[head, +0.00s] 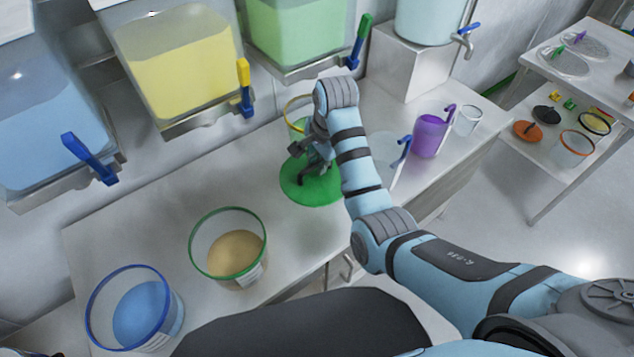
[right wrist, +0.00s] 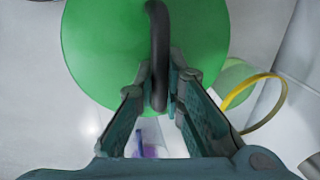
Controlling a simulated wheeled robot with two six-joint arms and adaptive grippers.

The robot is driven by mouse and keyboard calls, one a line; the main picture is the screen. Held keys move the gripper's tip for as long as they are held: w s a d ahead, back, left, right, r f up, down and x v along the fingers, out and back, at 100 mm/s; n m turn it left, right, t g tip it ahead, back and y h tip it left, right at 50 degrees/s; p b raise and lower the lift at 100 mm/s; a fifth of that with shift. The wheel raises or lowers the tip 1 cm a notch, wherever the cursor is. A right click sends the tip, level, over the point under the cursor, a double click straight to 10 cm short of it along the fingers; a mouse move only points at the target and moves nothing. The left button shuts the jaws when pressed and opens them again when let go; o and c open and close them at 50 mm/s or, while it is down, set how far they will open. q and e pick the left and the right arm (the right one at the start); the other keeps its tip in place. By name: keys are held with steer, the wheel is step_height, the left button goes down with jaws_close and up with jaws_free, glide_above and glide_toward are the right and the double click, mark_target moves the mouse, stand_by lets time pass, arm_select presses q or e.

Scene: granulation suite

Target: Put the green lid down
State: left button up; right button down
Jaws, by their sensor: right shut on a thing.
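The green lid (head: 307,190) is a flat round disc with a dark arched handle (right wrist: 158,50). In the head view it is at the middle of the counter, partly hidden by my right gripper (head: 318,160). In the right wrist view the green lid (right wrist: 95,45) fills the upper middle, and my right gripper (right wrist: 160,92) is shut on its handle. I cannot tell whether the lid touches the counter or is just above it. My left gripper is not in view.
On the counter (head: 150,215) stand a green-rimmed tub (head: 228,248) of tan powder, a blue-rimmed tub (head: 135,308), a yellow-rimmed tub (head: 297,108) close behind the lid, and a purple jug (head: 430,135). Hoppers with coloured valve handles hang over the back.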

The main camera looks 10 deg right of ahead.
mark_target(323, 178)
steer(key=s+b+x, duration=0.1)
steer(key=x, duration=0.4)
steer(key=b+x, duration=0.1)
steer(key=x, duration=0.4)
steer(key=s+x, duration=0.1)
steer(key=x, duration=0.4)
steer(key=shift+s+d+f+b, duration=0.3)
steer(key=shift+f+b, duration=0.1)
steer(key=shift+f, duration=0.2)
steer(key=shift+w+a, duration=0.1)
steer(key=c, duration=1.9)
jaws_free()
steer(key=shift+o, duration=1.1)
steer(key=p+v, duration=0.3)
steer(key=v, duration=0.9)
steer(key=shift+r+p, duration=0.15)
steer(key=shift+p, duration=0.15)
